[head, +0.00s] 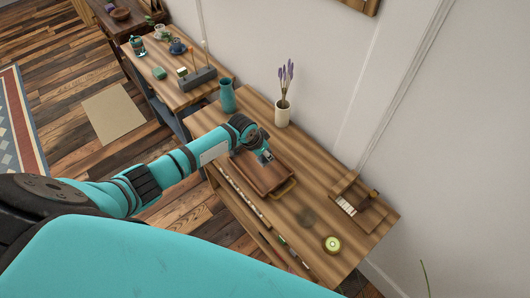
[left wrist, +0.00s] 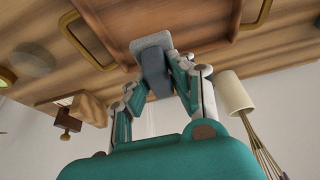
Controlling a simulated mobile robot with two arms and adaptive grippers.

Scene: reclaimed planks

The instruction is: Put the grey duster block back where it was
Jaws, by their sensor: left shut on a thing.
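My left gripper (head: 264,154) is over the brown wooden tray (head: 265,178) on the long wooden table. In the left wrist view the gripper (left wrist: 160,78) is shut on the grey duster block (left wrist: 153,66), a dark grey-blue body with a paler grey face pointing away from me. In that view the block overlaps the edge of the tray (left wrist: 200,18); I cannot tell whether it touches it. In the head view the fingers mostly hide the block. My right gripper is in neither view.
A white vase with lavender (head: 282,114) and a teal vase (head: 227,97) stand behind the tray. A dark round disc (head: 305,217), a green-faced round item (head: 331,244) and a wooden holder (head: 350,205) are to its right. Another table (head: 170,65) with several small things stands further back.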

